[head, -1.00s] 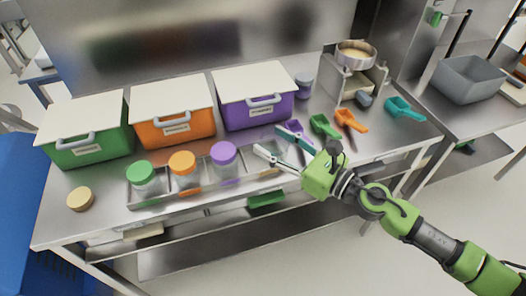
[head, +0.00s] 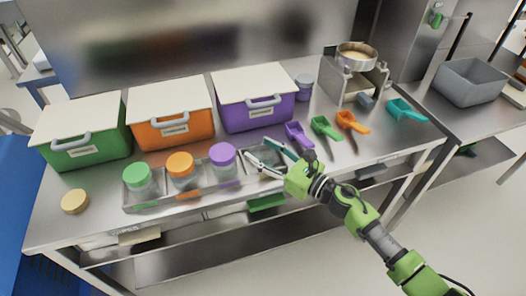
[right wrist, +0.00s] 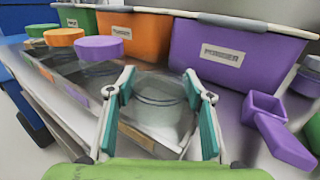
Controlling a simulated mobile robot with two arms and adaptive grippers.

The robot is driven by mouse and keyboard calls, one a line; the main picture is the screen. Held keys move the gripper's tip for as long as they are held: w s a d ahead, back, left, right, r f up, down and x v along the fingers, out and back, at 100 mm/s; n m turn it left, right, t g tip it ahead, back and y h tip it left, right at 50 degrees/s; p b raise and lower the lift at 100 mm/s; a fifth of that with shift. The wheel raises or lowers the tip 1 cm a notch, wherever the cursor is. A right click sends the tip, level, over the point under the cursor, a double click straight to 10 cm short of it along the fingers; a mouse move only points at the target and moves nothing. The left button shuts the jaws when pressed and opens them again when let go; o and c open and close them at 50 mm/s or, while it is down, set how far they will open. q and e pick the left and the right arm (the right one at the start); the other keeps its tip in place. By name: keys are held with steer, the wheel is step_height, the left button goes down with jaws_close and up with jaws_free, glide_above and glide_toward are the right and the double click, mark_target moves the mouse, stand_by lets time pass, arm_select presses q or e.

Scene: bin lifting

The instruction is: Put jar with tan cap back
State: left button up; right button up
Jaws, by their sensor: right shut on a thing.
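A clear, uncapped jar (right wrist: 160,98) stands upright at the right end of the metal tray (right wrist: 110,104), between the teal-padded fingers of my right gripper (right wrist: 160,112). My right gripper (head: 271,157) is shut on this jar, one finger on each side; in the head view the fingers partly hide it. A round tan cap (head: 75,201) lies at the left end of the table, apart from the tray. Jars with green (head: 136,173), orange (head: 180,162) and purple (head: 222,153) caps stand in the tray. My left gripper is not in view.
Green (head: 85,145), orange (head: 174,127) and purple (head: 255,112) lidded bins stand behind the tray. Several coloured scoops (head: 324,127) lie to its right, with the purple scoop (right wrist: 280,138) closest to my gripper. The table around the tan cap is clear.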

steer(key=shift+f, duration=0.1)
steer(key=o, duration=1.4)
steer(key=shift+c, duration=0.2)
steer(key=shift+s+d, duration=0.2)
steer(key=shift+d, duration=0.1)
steer(key=b+v, duration=0.2)
steer(key=v, duration=0.9)
steer(key=shift+s+b, duration=0.15)
steer(key=shift+b, duration=0.25)
